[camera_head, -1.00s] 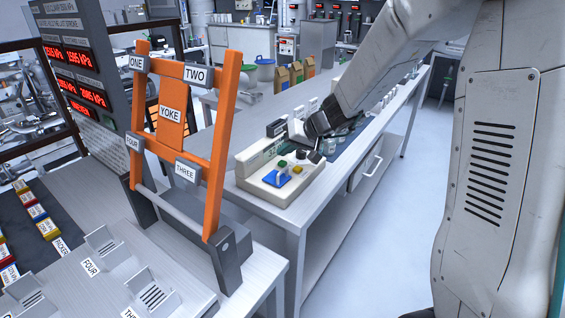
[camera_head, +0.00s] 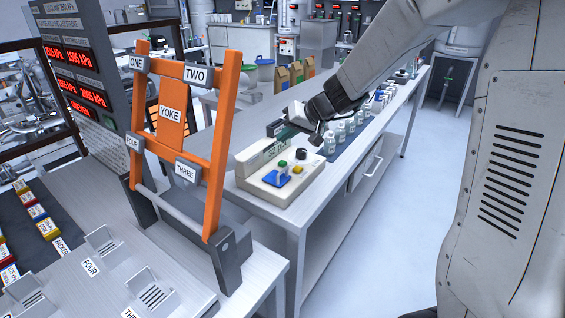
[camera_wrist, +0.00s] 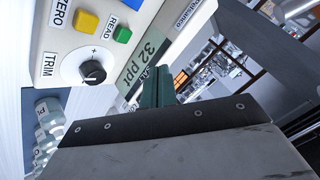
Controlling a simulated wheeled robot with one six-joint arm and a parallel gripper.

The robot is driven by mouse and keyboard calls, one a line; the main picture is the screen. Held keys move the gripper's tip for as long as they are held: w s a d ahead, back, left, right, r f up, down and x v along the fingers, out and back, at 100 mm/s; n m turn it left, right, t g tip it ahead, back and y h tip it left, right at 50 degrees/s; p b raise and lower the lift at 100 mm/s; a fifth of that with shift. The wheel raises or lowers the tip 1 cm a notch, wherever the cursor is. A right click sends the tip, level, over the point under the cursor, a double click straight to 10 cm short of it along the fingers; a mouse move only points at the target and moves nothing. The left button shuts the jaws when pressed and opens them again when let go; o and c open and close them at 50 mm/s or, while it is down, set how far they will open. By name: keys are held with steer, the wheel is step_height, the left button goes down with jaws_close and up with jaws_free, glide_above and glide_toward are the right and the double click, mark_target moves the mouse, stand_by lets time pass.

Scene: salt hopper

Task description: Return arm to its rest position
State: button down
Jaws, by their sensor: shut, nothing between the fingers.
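My gripper (camera_wrist: 158,85) shows in the wrist view with its green fingers together and nothing between them. In the head view my gripper (camera_head: 290,127) is partly hidden by my dark wrist, above the bench beside a cream instrument (camera_head: 270,183). The instrument has a blue, a green and a yellow button and a dark knob. In the wrist view the instrument's panel (camera_wrist: 118,55) is close by, with a TRIM knob (camera_wrist: 92,72), a yellow button, a green READ button and a display reading 32 ppt. I cannot tell whether the fingers touch the panel.
Several small bottles (camera_head: 341,130) stand on a blue mat behind the instrument. An orange YOKE frame (camera_head: 218,150) stands upright at left, near a grey panel with red readouts (camera_head: 85,92). The white floor (camera_head: 375,230) right of the bench is clear.

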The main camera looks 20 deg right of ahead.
stand_by(0.3)
steer(key=s+g, duration=0.1)
steer(key=s, duration=0.1)
steer(key=s+a+f, duration=0.1)
steer(key=s, duration=0.1)
steer(key=s+m+g, duration=0.1)
steer(key=s, duration=0.1)
steer(key=shift+s+a+f+g, duration=0.2)
steer(key=shift+a+f+g, duration=0.1)
steer(key=shift+a, duration=0.05)
steer(key=s+d+r+g+h, duration=0.1)
steer(key=s+d+r+h, duration=0.1)
steer(key=s, duration=1.3)
steer(key=s+d+r+n+g+h, duration=0.1)
steer(key=s+r+h, duration=0.3)
steer(key=s, duration=1.1)
steer(key=shift+s+d+r+n+g, duration=0.3)
steer(key=shift+s+d+r+g, duration=0.15)
steer(key=shift+d, duration=0.1)
steer(key=shift+a, duration=0.15)
